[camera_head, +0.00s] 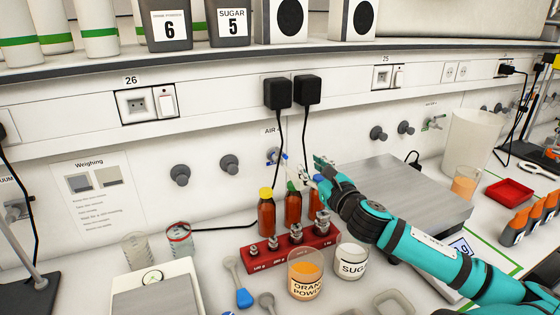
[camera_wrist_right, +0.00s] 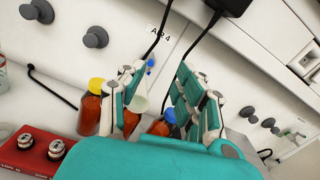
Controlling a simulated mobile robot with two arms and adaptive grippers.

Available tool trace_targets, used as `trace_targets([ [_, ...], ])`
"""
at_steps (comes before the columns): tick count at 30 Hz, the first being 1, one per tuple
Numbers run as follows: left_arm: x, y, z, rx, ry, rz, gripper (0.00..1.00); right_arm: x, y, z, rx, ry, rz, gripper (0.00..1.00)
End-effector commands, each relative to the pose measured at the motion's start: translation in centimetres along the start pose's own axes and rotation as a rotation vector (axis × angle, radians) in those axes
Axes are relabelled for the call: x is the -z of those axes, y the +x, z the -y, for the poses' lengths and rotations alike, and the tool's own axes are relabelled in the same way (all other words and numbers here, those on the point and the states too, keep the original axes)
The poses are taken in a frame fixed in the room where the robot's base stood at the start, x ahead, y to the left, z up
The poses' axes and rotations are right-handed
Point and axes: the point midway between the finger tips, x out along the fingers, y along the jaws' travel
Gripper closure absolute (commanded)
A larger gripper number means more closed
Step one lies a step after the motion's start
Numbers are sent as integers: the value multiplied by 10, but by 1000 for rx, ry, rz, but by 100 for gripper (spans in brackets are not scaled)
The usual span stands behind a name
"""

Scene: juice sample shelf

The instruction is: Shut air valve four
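The air valve four (camera_head: 277,157) is on the white wall panel under a label that reads "AIR". Its small blue handle shows in the head view. My left gripper is not in view.
Bottles with yellow, green and blue caps (camera_head: 266,212) stand below the valve, behind a red weight block (camera_head: 286,258). Black cables (camera_head: 306,135) hang from two plugs beside the valve. A grey plate (camera_head: 400,180) lies right. Jars of orange powder (camera_head: 306,285) and sugar (camera_head: 351,270) stand in front.

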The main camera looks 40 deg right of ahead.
Motion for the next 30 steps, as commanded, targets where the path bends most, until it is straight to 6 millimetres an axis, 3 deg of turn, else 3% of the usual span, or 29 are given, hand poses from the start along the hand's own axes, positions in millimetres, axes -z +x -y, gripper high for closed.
trace_targets([
  [1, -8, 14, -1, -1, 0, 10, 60, 14, 0, -3, 0, 0, -1, 66],
  [9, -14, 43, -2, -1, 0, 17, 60, 43, 0, -8, 0, 1, 0, 66],
  [14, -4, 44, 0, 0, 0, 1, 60, 43, 4, -9, 0, 1, 1, 66],
  [30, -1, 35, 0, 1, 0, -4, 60, 40, 80, -7, 4, 5, 2, 66],
])
